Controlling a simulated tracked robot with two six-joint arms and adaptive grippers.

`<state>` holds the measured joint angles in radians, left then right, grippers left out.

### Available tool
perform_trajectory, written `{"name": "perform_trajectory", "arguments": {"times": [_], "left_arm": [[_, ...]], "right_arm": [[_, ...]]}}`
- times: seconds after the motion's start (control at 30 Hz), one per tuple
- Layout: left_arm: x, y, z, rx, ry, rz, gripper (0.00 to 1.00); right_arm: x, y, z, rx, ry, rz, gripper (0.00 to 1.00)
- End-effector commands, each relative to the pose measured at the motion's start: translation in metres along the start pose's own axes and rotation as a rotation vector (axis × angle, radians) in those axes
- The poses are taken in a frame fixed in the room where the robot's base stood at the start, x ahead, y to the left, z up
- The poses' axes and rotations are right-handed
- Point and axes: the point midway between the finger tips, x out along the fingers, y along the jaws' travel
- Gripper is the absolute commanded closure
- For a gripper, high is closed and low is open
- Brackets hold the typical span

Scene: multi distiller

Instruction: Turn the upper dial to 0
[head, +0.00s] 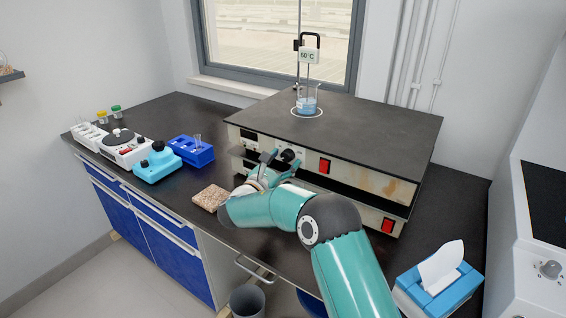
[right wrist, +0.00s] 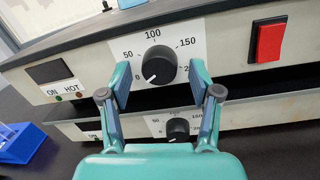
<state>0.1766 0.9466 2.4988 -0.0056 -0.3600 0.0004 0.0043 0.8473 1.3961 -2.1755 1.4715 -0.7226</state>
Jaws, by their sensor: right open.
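The upper dial (right wrist: 158,66) is a black round knob on the white front panel of the upper hot plate. Its white mark points to the lower left, near the printed 0. In the head view the upper dial (head: 288,155) is just behind my right gripper (head: 269,168). In the right wrist view my right gripper (right wrist: 161,78) is open, with one finger on each side of the upper dial and a visible gap to each side of the knob. My left gripper is in neither view.
A lower dial (right wrist: 178,129) sits below, partly between my fingers. A red switch (right wrist: 269,40) is right of the upper dial. A beaker (head: 307,100) stands on the hot plate top (head: 375,130). A blue rack (head: 190,152) and a speckled pad (head: 210,198) lie to the left.

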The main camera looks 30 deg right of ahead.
Motion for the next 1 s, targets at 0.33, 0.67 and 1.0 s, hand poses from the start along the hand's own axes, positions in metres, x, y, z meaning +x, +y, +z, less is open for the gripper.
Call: {"name": "perform_trajectory", "arguments": {"times": [0.33,0.67,1.0], "left_arm": [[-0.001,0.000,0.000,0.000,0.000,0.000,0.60],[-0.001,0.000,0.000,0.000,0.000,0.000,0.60],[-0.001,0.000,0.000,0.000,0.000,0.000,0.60]], "right_arm": [[-0.030,0.001,0.001,0.000,0.000,0.003,0.37],[-0.095,0.001,-0.001,-0.001,0.001,0.004,0.37],[-0.121,0.000,-0.001,-0.001,0.001,0.000,0.37]]}}
